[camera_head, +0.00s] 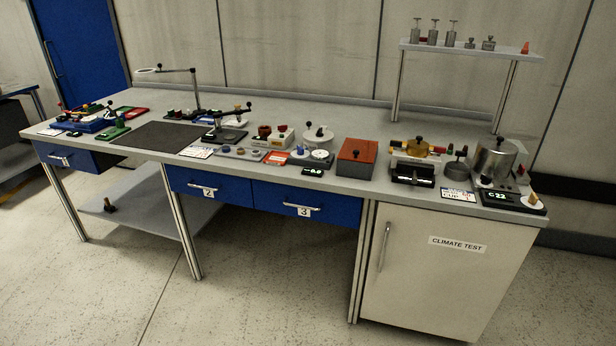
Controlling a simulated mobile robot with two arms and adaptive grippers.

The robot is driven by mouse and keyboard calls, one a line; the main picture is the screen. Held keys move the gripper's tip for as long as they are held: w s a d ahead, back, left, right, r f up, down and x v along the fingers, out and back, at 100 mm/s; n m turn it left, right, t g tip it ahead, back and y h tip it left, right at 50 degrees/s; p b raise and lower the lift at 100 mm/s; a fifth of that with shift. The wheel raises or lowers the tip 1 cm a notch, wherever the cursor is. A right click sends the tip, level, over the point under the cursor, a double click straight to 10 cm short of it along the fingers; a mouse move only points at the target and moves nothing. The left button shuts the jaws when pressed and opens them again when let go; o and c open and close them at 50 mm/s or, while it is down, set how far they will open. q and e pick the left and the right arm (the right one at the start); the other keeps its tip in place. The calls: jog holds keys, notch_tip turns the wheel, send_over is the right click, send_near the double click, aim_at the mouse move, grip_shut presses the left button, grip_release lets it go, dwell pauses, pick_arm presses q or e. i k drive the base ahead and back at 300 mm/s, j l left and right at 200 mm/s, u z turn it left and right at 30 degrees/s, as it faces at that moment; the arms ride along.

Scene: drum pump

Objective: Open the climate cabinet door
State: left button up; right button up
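The climate cabinet (420,285) is a cream-white box under the right end of the workbench. The door looks shut. A vertical metal handle (384,247) sits near the door's left edge, at its upper part. Neither of my grippers shows in the head view, and nothing touches the handle.
The long grey workbench (140,103) holds several instruments, with a steel pot (493,158) above the cabinet. Blue drawers (210,186) labelled 2 and 3 (305,205) are left of the cabinet, closed. A metal post stands beside the cabinet. The floor (260,290) in front is clear.

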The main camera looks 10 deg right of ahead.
aim_at(445, 275)
jog(key=z, duration=1.25)
